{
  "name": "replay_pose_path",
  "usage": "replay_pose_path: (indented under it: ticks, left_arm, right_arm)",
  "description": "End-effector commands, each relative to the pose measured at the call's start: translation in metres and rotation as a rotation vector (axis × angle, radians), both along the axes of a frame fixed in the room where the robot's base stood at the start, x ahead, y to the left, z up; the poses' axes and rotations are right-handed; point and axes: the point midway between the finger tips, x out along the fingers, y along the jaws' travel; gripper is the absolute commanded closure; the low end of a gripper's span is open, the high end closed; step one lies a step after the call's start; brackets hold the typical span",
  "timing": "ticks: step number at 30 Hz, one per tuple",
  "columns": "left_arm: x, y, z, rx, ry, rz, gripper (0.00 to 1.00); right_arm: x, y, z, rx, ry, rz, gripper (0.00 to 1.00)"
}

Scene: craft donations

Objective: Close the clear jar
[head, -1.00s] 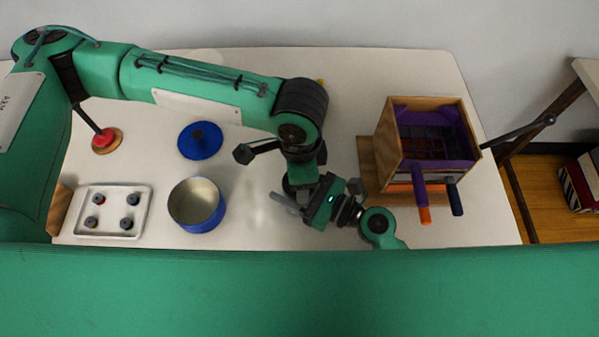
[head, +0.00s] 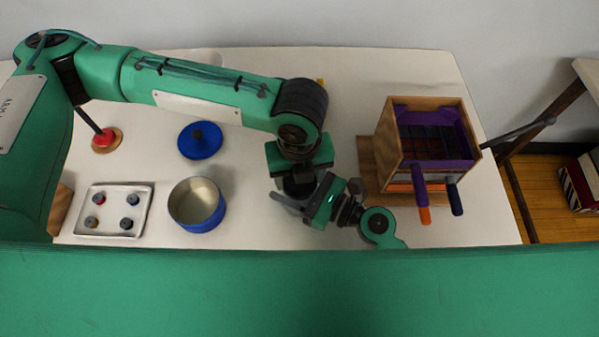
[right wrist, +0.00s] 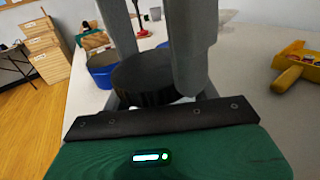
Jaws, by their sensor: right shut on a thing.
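A round black lid (right wrist: 143,80) sits between the two grey fingers of my right gripper (right wrist: 155,55) in the right wrist view, and the gripper is shut on it. In the head view my right gripper (head: 300,203) is low at the table's centre, with a dark round shape (head: 297,184) beside it, partly covered. My left gripper (head: 298,160) is right above that shape, its fingers mostly hidden beneath its green palm. I cannot make out the clear jar's walls in either view. Whether the lid rests on the jar cannot be told.
A blue pot (head: 203,222) and a blue lid (head: 200,142) stand to the left. A white tray (head: 142,229) with several small knobs is farther left. A wooden box with purple lining (head: 391,140) stands right. A yellow box (right wrist: 287,55) shows in the right wrist view.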

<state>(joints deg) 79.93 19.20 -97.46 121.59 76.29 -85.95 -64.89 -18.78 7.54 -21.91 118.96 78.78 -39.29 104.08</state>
Motion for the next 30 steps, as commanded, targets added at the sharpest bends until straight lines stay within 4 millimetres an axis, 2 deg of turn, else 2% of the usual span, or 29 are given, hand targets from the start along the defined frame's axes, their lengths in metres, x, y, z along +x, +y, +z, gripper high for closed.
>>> replay_pose_path:
  ticks: [4, 12, 13, 16, 25, 30]
  left_arm:
    - [0.001, 0.0, 0.0, 0.0, -0.002, -0.06, 0.66]
    - [0.001, 0.0, 0.0, 0.0, -0.002, -0.064, 0.66]
    - [0.001, 0.0, 0.0, 0.0, -0.002, -0.064, 0.34]
    - [0.001, 0.0, 0.0, 0.0, -0.002, -0.063, 0.17]
    - [0.0, 0.0, 0.001, 0.0, -0.001, -0.063, 0.17]
    - [0.001, 0.0, 0.016, -0.001, -0.002, -0.063, 0.17]
  right_arm:
    - [0.0, 0.0, 0.0, -0.001, 0.0, 0.001, 1.0]
    - [0.0, 0.0, 0.0, -0.001, 0.0, 0.001, 1.0]
    - [0.0, 0.0, 0.0, -0.001, 0.0, 0.001, 1.0]
    - [0.0, 0.0, 0.0, -0.001, 0.0, 0.001, 1.0]
    - [0.0, 0.0, 0.0, 0.0, 0.0, 0.001, 1.0]
    - [0.0, 0.0, 0.0, 0.0, 0.0, 0.0, 1.0]
